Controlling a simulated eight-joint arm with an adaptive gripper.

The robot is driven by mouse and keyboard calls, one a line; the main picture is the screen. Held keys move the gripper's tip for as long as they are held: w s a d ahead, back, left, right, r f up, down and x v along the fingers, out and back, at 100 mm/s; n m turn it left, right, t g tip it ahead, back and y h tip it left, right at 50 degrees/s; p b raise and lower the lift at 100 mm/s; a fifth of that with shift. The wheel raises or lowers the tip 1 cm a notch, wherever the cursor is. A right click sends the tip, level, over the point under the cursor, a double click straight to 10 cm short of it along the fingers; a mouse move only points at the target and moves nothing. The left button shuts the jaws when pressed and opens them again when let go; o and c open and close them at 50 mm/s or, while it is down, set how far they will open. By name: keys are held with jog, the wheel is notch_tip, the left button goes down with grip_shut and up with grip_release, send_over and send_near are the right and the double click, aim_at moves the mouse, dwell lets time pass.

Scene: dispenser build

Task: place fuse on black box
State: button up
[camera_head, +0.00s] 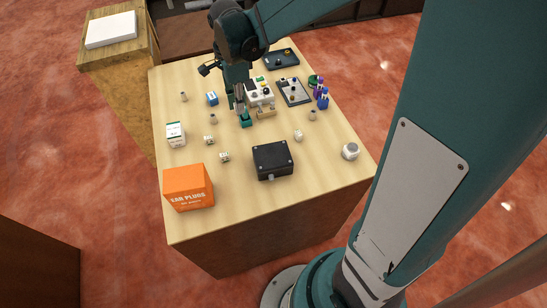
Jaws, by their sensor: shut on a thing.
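The black box (273,160) sits near the front middle of the wooden table, with a bolt at each corner and a light grey stub on its front side. My gripper (243,115) points down over the middle of the table, behind and left of the black box and apart from it. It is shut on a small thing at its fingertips. That thing is mostly hidden and too small to identify surely as the fuse. A teal block shape shows at the fingertips; I cannot tell whether it is part of the gripper.
An orange ear plugs box (188,187) stands at the front left. A white-and-green box (175,134), a blue box (212,98), purple-blue bottles (322,97) and dark trays (293,91) stand around. Several small parts lie scattered. The black box's top looks clear.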

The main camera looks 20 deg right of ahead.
jog(key=b, duration=0.1)
send_over(273, 157)
jog(key=shift+d+f, duration=0.1)
jog(key=shift+f, duration=0.45)
jog(key=shift+f+b, duration=0.3)
jog(key=shift+f, duration=2.85)
jog(key=shift+f, duration=1.85)
jog(key=shift+f, duration=0.15)
